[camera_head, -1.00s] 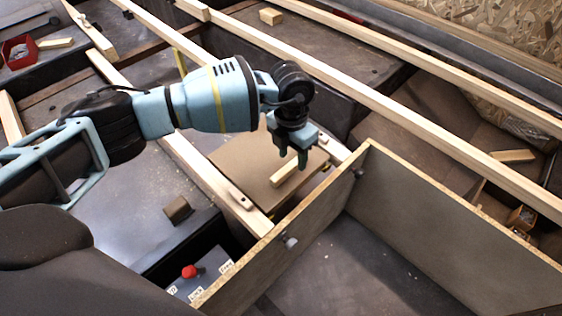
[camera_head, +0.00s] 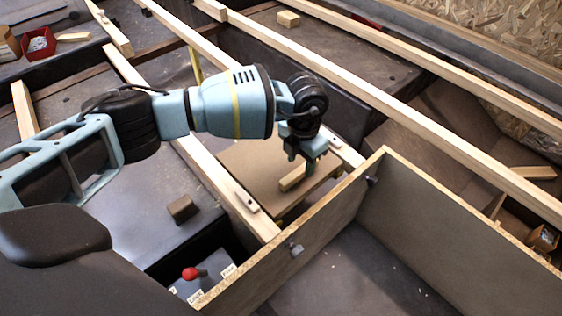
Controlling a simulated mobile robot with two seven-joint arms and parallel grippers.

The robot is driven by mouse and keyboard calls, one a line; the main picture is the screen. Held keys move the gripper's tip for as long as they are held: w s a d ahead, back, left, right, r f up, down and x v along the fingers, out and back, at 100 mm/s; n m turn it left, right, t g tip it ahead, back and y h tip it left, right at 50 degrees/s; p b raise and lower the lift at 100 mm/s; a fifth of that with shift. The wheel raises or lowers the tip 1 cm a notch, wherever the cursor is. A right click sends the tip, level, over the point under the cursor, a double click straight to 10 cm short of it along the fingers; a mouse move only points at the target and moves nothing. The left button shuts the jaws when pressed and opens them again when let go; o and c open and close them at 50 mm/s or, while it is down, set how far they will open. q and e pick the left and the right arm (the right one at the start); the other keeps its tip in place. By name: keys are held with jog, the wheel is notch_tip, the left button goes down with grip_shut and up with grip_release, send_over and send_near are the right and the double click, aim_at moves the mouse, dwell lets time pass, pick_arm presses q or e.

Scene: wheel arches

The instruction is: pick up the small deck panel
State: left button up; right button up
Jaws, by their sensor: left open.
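The small deck panel (camera_head: 262,172) is a flat brown board lying between two pale wooden rails. A short wooden bar (camera_head: 293,177) sits on top of it like a handle. My left gripper (camera_head: 306,166) points down over the bar's far right end, with its fingers open. The fingers overlap the bar's end in the picture; I cannot tell whether they touch it. The panel's far edge is partly hidden behind my left arm. My right gripper is not in view.
An upright plywood partition (camera_head: 330,215) stands just right of the panel. Long wooden beams (camera_head: 390,100) cross behind. A box with a red knob (camera_head: 190,273) and a small brown block (camera_head: 182,208) are at the lower left. A red bin (camera_head: 39,43) stands at the upper left.

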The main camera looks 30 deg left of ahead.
aim_at(300, 170)
pick_arm(q)
notch_tip(300, 170, down, 4)
jog(key=shift+r+b, duration=0.2)
jog(key=shift+b, duration=0.4)
grip_shut()
jog(key=shift+w+r, duration=0.1)
jog(key=shift+r, duration=0.05)
